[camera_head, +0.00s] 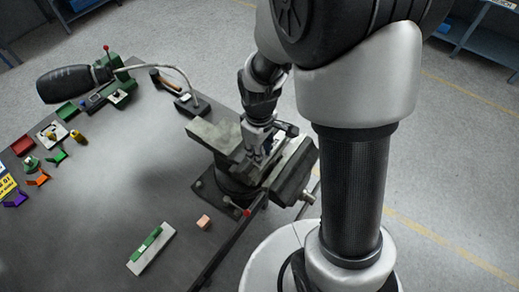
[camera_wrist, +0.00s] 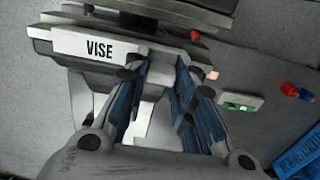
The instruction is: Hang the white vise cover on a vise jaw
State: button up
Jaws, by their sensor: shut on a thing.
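The grey vise (camera_head: 212,133) is mounted at the right edge of the table. In the wrist view its body carries a white plate (camera_wrist: 82,45) marked VISE. My gripper (camera_head: 257,160) points down into the vise, close above or between its jaws. In the wrist view my gripper (camera_wrist: 163,62) has its blue-padded fingers with a narrow gap between them. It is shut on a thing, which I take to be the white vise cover.
A white strip with a green piece (camera_head: 150,248) and a small pinkish block (camera_head: 203,222) lie on the dark table (camera_head: 120,180) near the vise. A red-tipped handle (camera_head: 246,212) sticks out in front. Several coloured pieces and a lamp (camera_head: 68,84) are at left.

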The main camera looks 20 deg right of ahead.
jog(key=shift+f, duration=0.2)
dwell(0.5)
jog(key=o, duration=1.1)
jog(key=shift+o, duration=0.2)
jog(key=shift+r, duration=0.15)
jog(key=shift+r+p, duration=3)
jog(key=shift+r, duration=0.95)
jog(key=shift+b, duration=0.6)
